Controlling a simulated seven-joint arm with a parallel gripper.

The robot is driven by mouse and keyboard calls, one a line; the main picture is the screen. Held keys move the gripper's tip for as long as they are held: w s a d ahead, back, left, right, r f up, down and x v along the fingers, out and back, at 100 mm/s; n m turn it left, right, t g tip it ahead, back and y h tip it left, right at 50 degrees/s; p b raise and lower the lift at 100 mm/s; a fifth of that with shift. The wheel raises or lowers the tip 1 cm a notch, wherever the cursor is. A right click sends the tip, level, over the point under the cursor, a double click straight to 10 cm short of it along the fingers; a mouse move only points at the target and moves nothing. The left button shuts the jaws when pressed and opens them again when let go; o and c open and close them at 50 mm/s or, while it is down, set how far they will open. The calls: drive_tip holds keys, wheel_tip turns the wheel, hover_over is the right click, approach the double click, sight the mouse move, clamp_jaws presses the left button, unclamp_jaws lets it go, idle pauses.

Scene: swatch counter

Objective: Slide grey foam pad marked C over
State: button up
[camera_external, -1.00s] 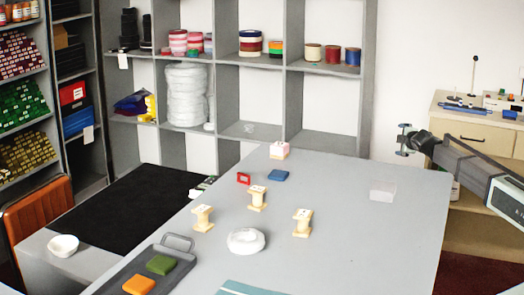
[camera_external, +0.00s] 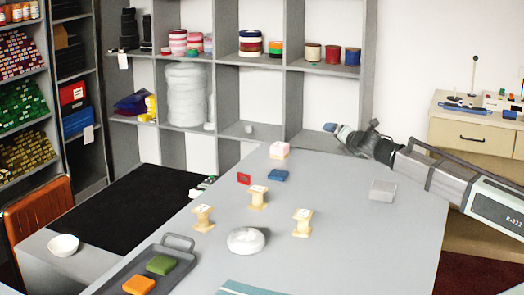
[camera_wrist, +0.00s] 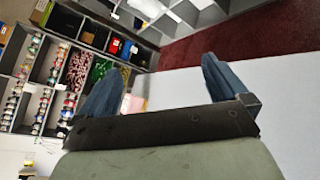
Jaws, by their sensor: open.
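A grey foam pad (camera_external: 382,190) lies on the right part of the grey table (camera_external: 345,265) in the external view. Any letter on it is too small to read. My gripper (camera_external: 350,128) is in the air near the table's far right edge, up and to the left of the pad in the picture, and clear of it. In the wrist view my gripper (camera_wrist: 160,85) has its two dark blue fingers wide apart with nothing held between them. I cannot make out the grey pad in the wrist view.
Several wooden spools, one being this front spool (camera_external: 302,222), stand mid-table near a white round dish (camera_external: 247,240). A dark tray (camera_external: 188,268) holds green and orange pads. Table around the grey pad is clear.

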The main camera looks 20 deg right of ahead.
sight(383, 186)
drive_tip(key=s+a+r+n, duration=0.4)
drive_tip(key=s+a+n, duration=0.1)
drive_tip(key=s+a, duration=0.75)
drive_tip(key=s+f+h, duration=0.1)
drive_tip(key=s, duration=0.2)
drive_tip(key=s+f+m+g+h, duration=0.1)
drive_tip(key=s+h, duration=0.1)
drive_tip(key=s, duration=0.2)
drive_tip(key=s+d+f+m+g+h, duration=0.1)
drive_tip(key=s, duration=0.3)
drive_tip(key=shift+s+f, duration=0.15)
drive_tip(key=shift+s, duration=0.1)
drive_tip(key=s+d+g+h, duration=0.1)
drive_tip(key=s, duration=0.3)
drive_tip(key=s+m+g+h, duration=0.1)
drive_tip(key=s+h, duration=0.1)
drive_tip(key=s, duration=0.2)
drive_tip(key=s+d+f+m+g+h, duration=0.1)
drive_tip(key=s, duration=0.4)
drive_tip(key=shift+d+g+h, duration=0.3)
drive_tip(key=shift+d, duration=0.05)
drive_tip(key=x, duration=1.3)
drive_tip(key=shift+w+d+f, duration=0.1)
drive_tip(key=shift+w+d, duration=0.15)
drive_tip(key=shift+w, duration=0.1)
drive_tip(key=shift+c, duration=0.5)
drive_tip(key=c, duration=0.8)
drive_tip(key=shift+o, duration=0.2)
